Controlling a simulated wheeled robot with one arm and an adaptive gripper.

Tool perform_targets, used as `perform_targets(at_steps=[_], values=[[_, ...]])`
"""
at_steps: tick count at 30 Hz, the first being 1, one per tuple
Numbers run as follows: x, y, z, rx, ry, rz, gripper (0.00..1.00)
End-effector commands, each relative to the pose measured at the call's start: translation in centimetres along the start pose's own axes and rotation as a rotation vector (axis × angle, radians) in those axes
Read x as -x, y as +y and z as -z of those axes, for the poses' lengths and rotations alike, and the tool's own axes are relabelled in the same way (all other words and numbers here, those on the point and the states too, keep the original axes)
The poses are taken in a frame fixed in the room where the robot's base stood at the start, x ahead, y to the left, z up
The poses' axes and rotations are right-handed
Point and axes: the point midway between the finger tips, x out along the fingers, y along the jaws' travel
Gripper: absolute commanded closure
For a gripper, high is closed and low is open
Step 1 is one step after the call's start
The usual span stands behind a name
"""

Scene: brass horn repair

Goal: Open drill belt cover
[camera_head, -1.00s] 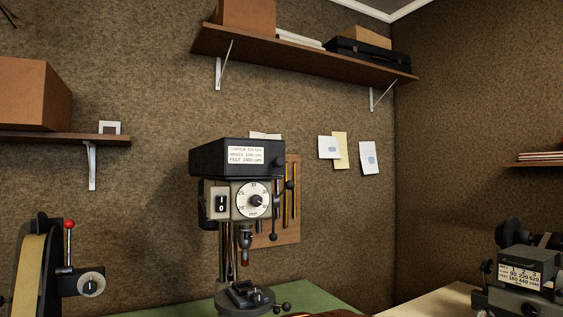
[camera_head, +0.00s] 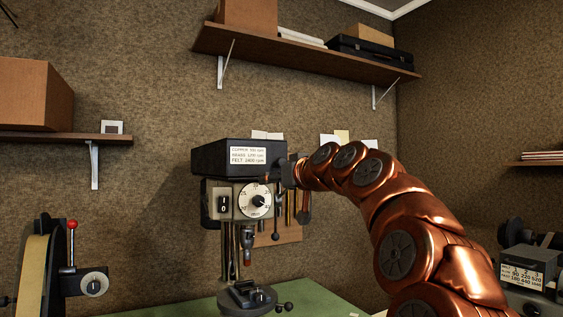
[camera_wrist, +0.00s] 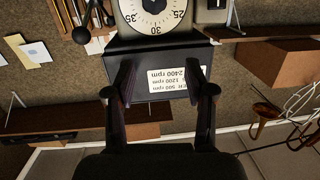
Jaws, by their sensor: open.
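The drill press's belt cover (camera_head: 215,158) is a dark box on top of the drill head, and it looks shut. A white speed label (camera_head: 248,156) is on its front. My gripper (camera_head: 290,172) is at the cover's right front corner, partly hidden by my arm. In the wrist view, which looks upside down, my gripper (camera_wrist: 162,78) is open. Its two fingers are on either side of the cover's labelled front (camera_wrist: 140,72). I cannot tell whether they touch it. The cover's dark round knob is not clearly visible now.
The depth dial (camera_head: 255,201) and switch (camera_head: 223,204) are below the cover. A lever (camera_head: 276,236) hangs at the right of the drill head. A belt sander (camera_head: 45,265) is at the left. A wall shelf (camera_head: 300,62) is above, with free space over the cover.

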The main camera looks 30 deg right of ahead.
Motion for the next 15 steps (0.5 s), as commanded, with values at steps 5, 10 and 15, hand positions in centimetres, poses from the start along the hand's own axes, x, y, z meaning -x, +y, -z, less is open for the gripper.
perform_targets(at_steps=[5, 10, 15], values=[[1.1, 4.2, 3.5, 0.018, 0.099, -0.067, 0.46], [1.4, 5.2, 4.6, 0.024, 0.128, -0.086, 0.46], [0.7, 5.3, 4.8, 0.024, 0.128, -0.086, 0.46]])
